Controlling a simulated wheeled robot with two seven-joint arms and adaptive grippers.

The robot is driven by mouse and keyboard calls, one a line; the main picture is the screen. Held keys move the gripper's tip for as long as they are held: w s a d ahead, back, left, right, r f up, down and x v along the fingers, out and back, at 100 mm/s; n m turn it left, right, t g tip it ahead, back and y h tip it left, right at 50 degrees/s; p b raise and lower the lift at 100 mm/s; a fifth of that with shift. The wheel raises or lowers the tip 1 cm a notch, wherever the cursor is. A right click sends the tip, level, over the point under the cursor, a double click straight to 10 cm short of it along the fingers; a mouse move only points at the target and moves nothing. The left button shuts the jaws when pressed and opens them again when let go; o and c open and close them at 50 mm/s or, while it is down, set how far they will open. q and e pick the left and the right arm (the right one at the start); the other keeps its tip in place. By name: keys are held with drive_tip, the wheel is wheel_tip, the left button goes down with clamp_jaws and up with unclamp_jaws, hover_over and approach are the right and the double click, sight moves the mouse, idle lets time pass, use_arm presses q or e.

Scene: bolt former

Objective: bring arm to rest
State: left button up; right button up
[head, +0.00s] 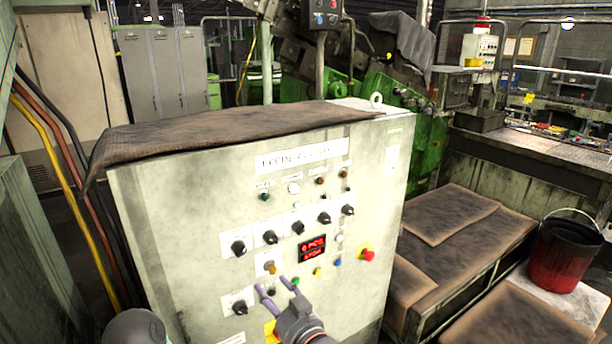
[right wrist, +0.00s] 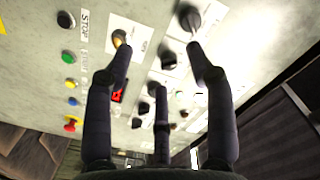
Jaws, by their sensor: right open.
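My right gripper (head: 277,286) is in front of the lower part of a pale control cabinet (head: 150,230). It is open and empty, with its fingers spread. In the right wrist view the gripper (right wrist: 155,60) faces the cabinet panel, with a yellowish knob (right wrist: 120,38) close to one fingertip and a black knob (right wrist: 188,18) close to another. I cannot tell whether the fingertips touch the panel. A rounded grey part at the bottom left of the head view may be mine. My left gripper does not show.
The panel carries several black knobs (head: 298,228), a red digital display (head: 312,248) and a red emergency button (head: 368,255). A brown cloth (head: 230,130) covers the cabinet top. Cables (head: 60,180) hang at left. A red and black bucket (head: 562,255) stands at right near cloth-covered boxes (head: 450,215).

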drive_tip(key=s+d+f+m+g+h+p, duration=0.1)
drive_tip(key=d+f+g+h, duration=0.35)
drive_tip(key=f, duration=0.85)
drive_tip(key=s+d+f+g+h+p, duration=0.15)
drive_tip(key=d+f, duration=0.55)
drive_tip(key=f, duration=0.7)
drive_tip(key=s+d+f+g, duration=0.3)
drive_tip(key=s+f+g, duration=0.1)
drive_tip(key=s+f, duration=0.4)
drive_tip(key=s+d+f+m+g+p, duration=0.1)
drive_tip(key=s+d+f+g, duration=0.3)
drive_tip(key=s+f, duration=0.4)
drive_tip(key=s, duration=0.4)
drive_tip(key=shift+s+f, duration=0.2)
drive_tip(key=shift+f, duration=0.15)
